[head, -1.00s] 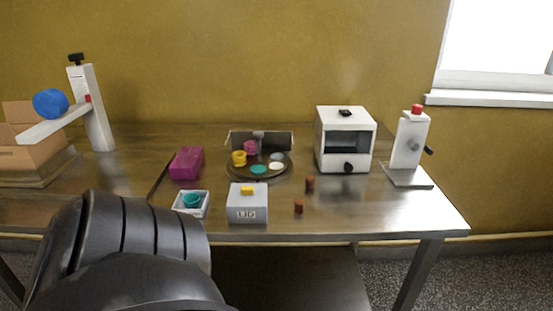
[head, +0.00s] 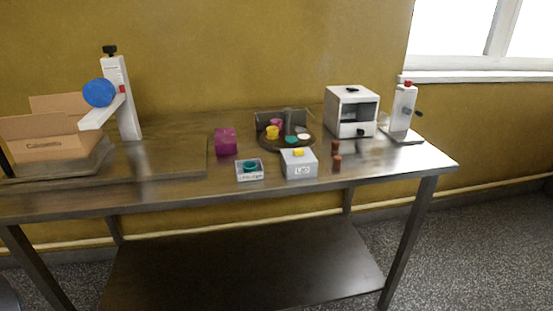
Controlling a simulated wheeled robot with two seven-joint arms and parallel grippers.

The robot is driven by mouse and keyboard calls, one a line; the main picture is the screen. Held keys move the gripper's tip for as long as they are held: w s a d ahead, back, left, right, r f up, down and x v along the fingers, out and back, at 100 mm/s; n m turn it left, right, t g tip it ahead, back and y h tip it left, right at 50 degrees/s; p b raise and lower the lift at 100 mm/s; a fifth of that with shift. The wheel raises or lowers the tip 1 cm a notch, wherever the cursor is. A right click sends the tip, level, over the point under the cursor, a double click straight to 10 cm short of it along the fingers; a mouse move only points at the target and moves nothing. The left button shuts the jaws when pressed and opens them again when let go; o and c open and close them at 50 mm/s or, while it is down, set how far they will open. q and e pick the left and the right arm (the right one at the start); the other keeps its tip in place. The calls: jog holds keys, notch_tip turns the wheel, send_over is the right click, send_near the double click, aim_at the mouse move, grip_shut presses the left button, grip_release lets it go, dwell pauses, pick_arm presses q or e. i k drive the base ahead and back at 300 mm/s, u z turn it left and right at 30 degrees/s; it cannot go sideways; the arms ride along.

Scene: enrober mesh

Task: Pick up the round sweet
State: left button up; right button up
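Two small brown pieces stand on the metal table (head: 290,187) at its right front. One brown piece (head: 337,162) is nearer the front edge, and the other brown piece (head: 335,146) is just behind it. They look like short cylinders; I cannot tell for sure whether either is the round sweet. A dark round tray (head: 268,144) behind the lidded box holds a yellow piece (head: 272,132), a magenta piece, and teal and pale flat discs. Neither of my grippers is in view.
A grey box marked LID (head: 299,166), a small white box with a teal ring (head: 249,173) and a magenta block (head: 226,142) stand nearby. A white cabinet (head: 351,110) and white stand (head: 402,115) are right. A cardboard box (head: 45,145) and blue-disc stand (head: 127,105) are left.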

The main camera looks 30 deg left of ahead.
aim_at(337, 160)
jog(key=u, duration=1.3)
jog(key=i, duration=0.4)
